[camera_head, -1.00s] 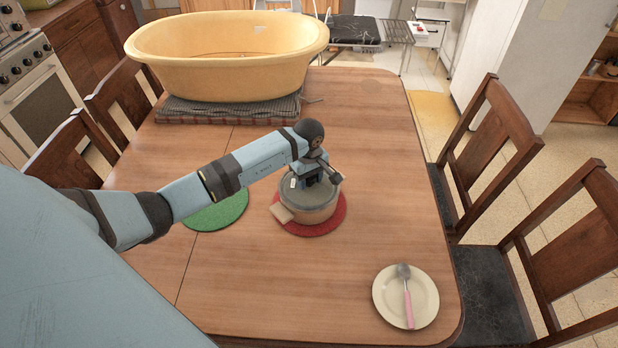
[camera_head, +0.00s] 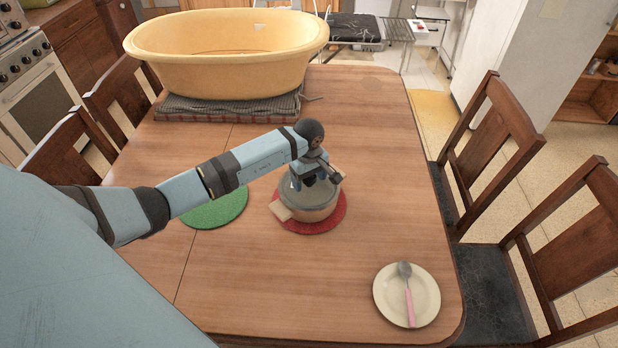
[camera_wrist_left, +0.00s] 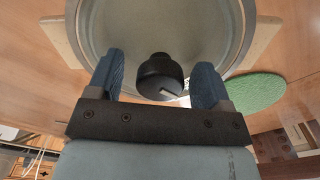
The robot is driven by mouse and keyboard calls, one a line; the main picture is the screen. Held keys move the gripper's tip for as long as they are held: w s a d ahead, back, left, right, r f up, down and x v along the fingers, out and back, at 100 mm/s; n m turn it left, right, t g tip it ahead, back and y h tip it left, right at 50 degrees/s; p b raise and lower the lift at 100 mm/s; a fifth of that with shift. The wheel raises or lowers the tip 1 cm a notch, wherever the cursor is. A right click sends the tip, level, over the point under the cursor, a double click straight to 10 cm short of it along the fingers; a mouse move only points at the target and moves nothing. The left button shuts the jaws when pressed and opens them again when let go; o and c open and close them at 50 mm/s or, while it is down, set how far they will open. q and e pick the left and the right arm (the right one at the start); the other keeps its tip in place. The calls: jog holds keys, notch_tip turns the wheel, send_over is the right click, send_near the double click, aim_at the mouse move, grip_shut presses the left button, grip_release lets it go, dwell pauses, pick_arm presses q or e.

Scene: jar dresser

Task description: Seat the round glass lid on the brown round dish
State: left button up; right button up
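The brown round dish (camera_head: 312,213) stands on a red round mat (camera_head: 326,226), with a pale handle toward the lower left. The grey-looking round glass lid (camera_head: 322,196) lies over its top and looks level. The lid and its black knob (camera_wrist_left: 160,78) also show in the left wrist view. My left gripper (camera_head: 309,184) is directly over the lid. Its two blue fingers (camera_wrist_left: 159,82) are open on either side of the knob, with a visible gap on each side. The far side of the lid's rim is partly hidden by my gripper. My right gripper is not in view.
A green round mat (camera_head: 218,210) lies left of the dish, partly under my left arm. A large yellow tub (camera_head: 230,75) stands on folded cloth at the back. A plate (camera_head: 385,305) with a spoon (camera_head: 408,290) is at the front right.

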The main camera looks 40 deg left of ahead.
pick_arm(q)
notch_tip(320, 180, up, 14)
jog(key=b, duration=0.1)
dwell(0.5)
jog(key=shift+f, duration=0.1)
dwell(0.4)
